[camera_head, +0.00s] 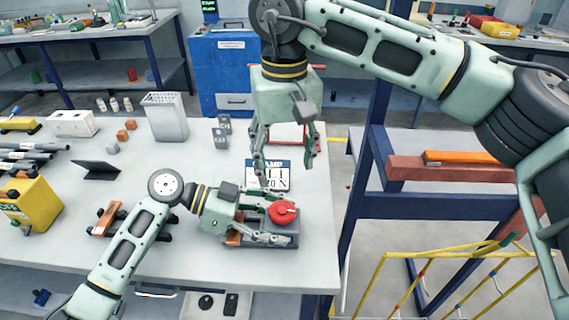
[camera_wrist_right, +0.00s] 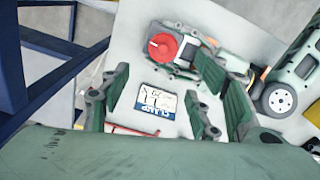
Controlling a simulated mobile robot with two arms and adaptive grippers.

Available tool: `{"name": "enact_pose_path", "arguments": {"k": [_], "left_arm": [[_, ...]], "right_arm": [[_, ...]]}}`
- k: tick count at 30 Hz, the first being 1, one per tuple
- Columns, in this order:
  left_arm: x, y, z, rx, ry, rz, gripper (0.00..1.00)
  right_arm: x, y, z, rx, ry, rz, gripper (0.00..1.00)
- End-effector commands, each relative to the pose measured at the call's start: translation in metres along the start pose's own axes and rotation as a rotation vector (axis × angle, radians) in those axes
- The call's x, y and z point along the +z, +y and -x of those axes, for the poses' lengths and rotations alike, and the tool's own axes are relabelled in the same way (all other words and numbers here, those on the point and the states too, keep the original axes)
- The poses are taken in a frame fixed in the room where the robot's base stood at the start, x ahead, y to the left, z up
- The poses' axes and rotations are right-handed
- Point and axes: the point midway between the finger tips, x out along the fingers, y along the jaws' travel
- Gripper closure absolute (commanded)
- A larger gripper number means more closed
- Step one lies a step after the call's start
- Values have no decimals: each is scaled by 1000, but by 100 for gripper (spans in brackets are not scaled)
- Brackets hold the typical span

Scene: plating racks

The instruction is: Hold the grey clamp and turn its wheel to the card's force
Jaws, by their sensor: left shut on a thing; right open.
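The grey clamp (camera_head: 285,232) sits near the front right corner of the table, with its red wheel (camera_head: 284,212) on top. My left gripper (camera_head: 270,226) is shut on the clamp from the left, beside the wheel. The clamp and red wheel (camera_wrist_right: 164,46) also show in the right wrist view. The card (camera_head: 270,174), white with a blue band and dark lettering, lies flat behind the clamp. It also shows in the right wrist view (camera_wrist_right: 157,101). My right gripper (camera_head: 287,160) is open and empty, pointing down above the card. The card's lettering is partly hidden by a finger.
A perforated grey bin (camera_head: 165,117), a yellow box (camera_head: 30,203), small grey blocks (camera_head: 221,136) and orange blocks (camera_head: 126,130) stand on the table (camera_head: 190,260). A red-edged frame lies behind the card. A blue post (camera_head: 360,150) and yellow rail (camera_head: 440,258) stand right of the table.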

Motion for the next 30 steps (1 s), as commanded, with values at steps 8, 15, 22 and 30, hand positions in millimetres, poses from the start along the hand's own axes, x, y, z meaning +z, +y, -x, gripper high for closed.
{"name": "enact_pose_path", "arguments": {"k": [8, 15, 22, 30], "left_arm": [[1, 0, 0, 2, -1, 1, 95], [0, 0, 0, 2, -1, 1, 95], [0, 0, 0, 2, -1, 1, 95], [1, 0, 0, 2, -1, 2, 95]], "right_arm": [[0, 0, 0, 0, 0, 35, 43], [-1, -2, -1, -3, 0, 344, 43], [-2, -3, -1, -3, 0, 626, 43], [-2, -2, -18, -2, -2, 706, 43]]}}
